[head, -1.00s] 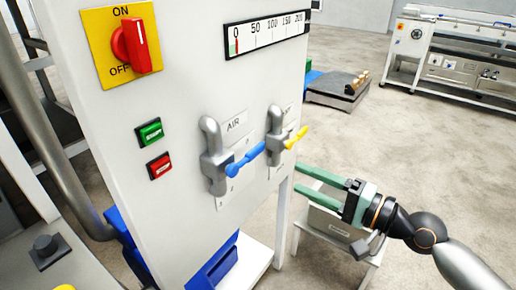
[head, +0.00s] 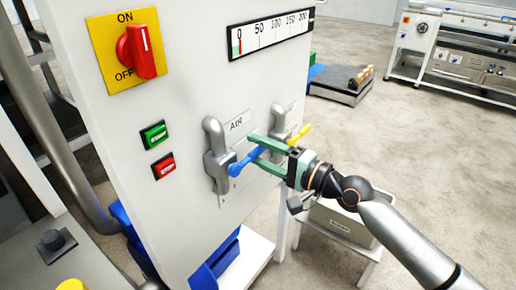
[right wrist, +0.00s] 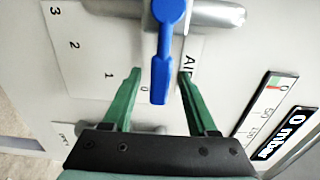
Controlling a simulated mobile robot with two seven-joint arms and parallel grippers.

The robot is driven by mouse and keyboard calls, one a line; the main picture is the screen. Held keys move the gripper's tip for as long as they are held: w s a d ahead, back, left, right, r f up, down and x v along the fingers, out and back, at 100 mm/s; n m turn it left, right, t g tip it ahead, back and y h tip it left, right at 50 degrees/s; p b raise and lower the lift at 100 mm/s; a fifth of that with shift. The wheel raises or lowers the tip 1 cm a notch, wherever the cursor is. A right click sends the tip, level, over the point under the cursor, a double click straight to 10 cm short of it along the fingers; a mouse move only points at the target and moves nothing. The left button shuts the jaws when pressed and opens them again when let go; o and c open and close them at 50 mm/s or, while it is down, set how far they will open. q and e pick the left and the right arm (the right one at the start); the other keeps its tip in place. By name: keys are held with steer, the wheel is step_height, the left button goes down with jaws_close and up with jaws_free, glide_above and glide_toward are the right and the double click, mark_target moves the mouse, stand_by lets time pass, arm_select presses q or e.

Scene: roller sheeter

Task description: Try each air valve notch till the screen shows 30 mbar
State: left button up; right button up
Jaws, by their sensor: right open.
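The air valve has a grey body (head: 216,155) and a blue lever (head: 240,164), under the AIR label on the white panel. In the right wrist view the blue lever (right wrist: 161,70) lies near the 0 mark of a plate (right wrist: 95,60) numbered 0 to 3. My right gripper (head: 252,149) is open, its green fingers (right wrist: 155,85) on either side of the lever's end, with visible gaps. The screen (right wrist: 285,133) reads 0 mbar. My left gripper is not in view.
A second valve with a yellow lever (head: 298,134) is close to the right of my gripper. A red power switch (head: 140,51), a green button (head: 153,135) and a red stop button (head: 163,166) are on the panel. A gauge strip (head: 270,36) is above.

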steer(key=shift+w+a, duration=0.1)
steer(key=shift+a, duration=0.05)
jaws_close()
stand_by(0.4)
stand_by(1.0)
